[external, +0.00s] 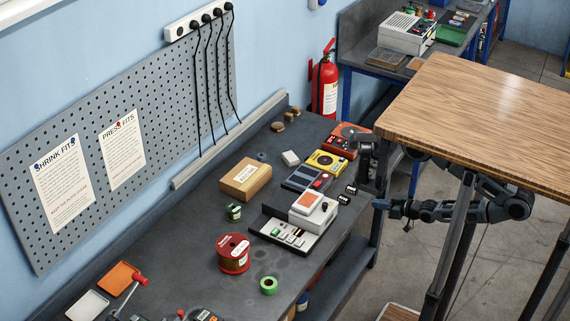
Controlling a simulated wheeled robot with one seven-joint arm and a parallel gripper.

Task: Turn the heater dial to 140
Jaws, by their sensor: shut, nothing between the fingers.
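An orange-red unit (343,144) with a dark round part on top sits at the far right end of the dark bench; it may carry the heater dial, but the numbers are too small to read. A yellow unit (326,163) and a white unit with an orange top (314,208) stand nearer. I cannot tell for certain which one is the heater. My arm reaches in from the right, below the wooden tabletop. My gripper (361,146) appears at the bench's right edge, close beside the orange-red unit, shut and empty. Contact with a dial cannot be made out.
The wooden tabletop (480,100) overhangs my arm on the right. A grey-blue unit (306,178), a cardboard box (245,180), a red spool (233,253) and green tape (269,285) crowd the bench. A red extinguisher (327,85) stands behind.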

